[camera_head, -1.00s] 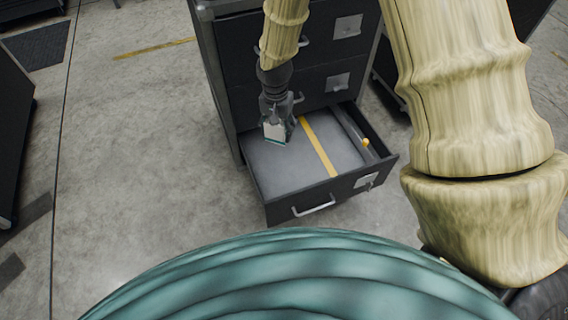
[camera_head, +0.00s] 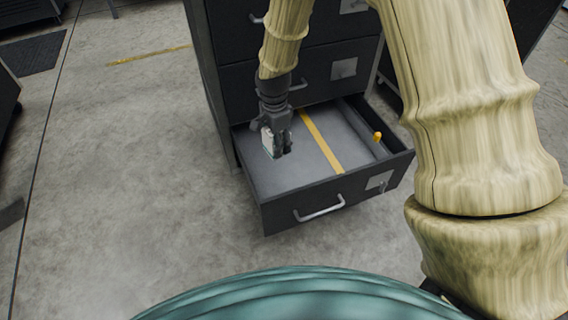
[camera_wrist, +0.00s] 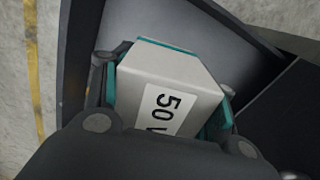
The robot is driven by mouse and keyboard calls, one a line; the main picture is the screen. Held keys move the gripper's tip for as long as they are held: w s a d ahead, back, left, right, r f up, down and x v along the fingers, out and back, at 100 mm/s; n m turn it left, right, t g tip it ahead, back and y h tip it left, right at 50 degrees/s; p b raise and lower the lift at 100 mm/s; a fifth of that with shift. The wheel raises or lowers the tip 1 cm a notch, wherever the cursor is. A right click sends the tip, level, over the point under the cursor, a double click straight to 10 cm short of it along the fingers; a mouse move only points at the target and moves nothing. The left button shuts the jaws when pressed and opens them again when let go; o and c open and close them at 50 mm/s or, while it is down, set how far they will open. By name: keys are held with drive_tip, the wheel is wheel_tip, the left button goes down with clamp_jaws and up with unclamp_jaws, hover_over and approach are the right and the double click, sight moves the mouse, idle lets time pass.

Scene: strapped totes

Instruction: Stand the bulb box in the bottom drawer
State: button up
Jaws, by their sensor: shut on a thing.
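The bulb box (camera_head: 268,143) is a small white and teal carton. In the wrist view the bulb box (camera_wrist: 165,85) shows a label reading "50" and part of a letter. My gripper (camera_head: 277,148) is shut on it, with fingers on both sides. The box is over the left part of the open bottom drawer (camera_head: 335,198). The drawer is dark, with a grey floor and a yellow strip (camera_head: 320,142) across it. I cannot tell whether the box touches the floor of the drawer.
A yellow-tipped object (camera_head: 377,137) lies in the drawer's right part. The cabinet's upper drawers (camera_head: 335,65) are shut just behind my arm. The drawer floor left of the strip is mostly bare. Open concrete floor (camera_head: 130,150) lies to the left.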

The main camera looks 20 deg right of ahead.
drive_tip(key=m+b, duration=0.2)
drive_tip(key=b, duration=0.2)
hover_over(276, 175)
wheel_tip(276, 175, down, 4)
drive_tip(key=shift+d+f, duration=0.1)
wheel_tip(276, 175, down, 10)
drive_tip(key=b, duration=0.4)
drive_tip(key=o, duration=1.1)
drive_tip(key=shift+c, duration=0.2)
wheel_tip(276, 175, up, 12)
drive_tip(key=p, duration=0.5)
